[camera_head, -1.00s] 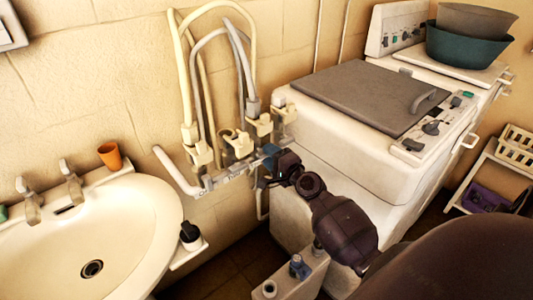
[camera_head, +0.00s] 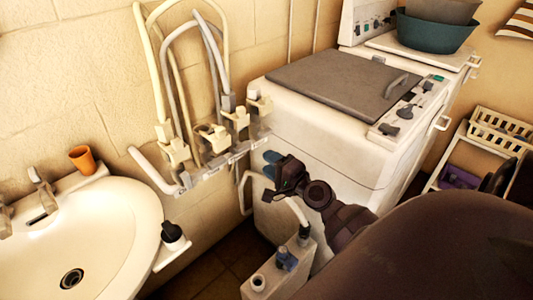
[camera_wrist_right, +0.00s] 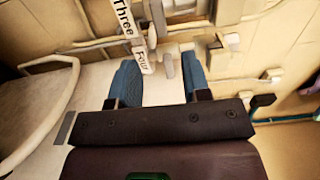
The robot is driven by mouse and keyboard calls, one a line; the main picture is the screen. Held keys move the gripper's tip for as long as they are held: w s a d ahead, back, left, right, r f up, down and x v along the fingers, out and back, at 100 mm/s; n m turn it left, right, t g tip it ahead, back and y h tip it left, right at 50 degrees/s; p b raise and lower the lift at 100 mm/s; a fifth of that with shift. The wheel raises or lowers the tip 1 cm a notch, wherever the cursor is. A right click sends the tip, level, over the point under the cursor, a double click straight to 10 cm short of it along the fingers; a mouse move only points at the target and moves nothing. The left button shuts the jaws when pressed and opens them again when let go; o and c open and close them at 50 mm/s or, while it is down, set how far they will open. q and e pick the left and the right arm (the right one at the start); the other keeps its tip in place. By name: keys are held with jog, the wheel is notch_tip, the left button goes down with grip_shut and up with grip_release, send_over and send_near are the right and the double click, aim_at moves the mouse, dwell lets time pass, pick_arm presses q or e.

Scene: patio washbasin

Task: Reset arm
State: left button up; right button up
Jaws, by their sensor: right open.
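My right gripper (camera_head: 269,165) is open, its two blue fingers apart, in front of the white washing machine. It stands to the right of the pipe rail (camera_head: 222,164) with its taps and hoses, with a gap to it. In the right wrist view, the two blue fingers (camera_wrist_right: 160,82) are spread with nothing held between them. A label strip (camera_wrist_right: 132,30) reading "Three" and "Four" shows beyond the fingertips. My left gripper is not in view.
A washing machine (camera_head: 310,130) with a grey lid stands just behind my right gripper. A small white unit (camera_head: 280,275) with a blue tap is below it. A sink (camera_head: 100,235) with an orange cup (camera_head: 82,160) is at the left.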

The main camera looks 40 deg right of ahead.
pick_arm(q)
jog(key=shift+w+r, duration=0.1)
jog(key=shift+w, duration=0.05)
pick_arm(e)
jog(key=s+a+f+n+g, duration=0.3)
jog(key=s+a+f+n, duration=0.3)
jog(key=s+f+n, duration=0.2)
jog(key=s+a+f+n+g+h, duration=0.1)
jog(key=s+a+f+n+g, duration=0.2)
jog(key=s+f+n, duration=0.6)
jog(key=s+a+n, duration=0.1)
jog(key=s+a, duration=0.1)
jog(key=shift+s+a+f+g, duration=0.2)
jog(key=shift+a+f+g, duration=0.05)
jog(key=shift+a+g, duration=0.15)
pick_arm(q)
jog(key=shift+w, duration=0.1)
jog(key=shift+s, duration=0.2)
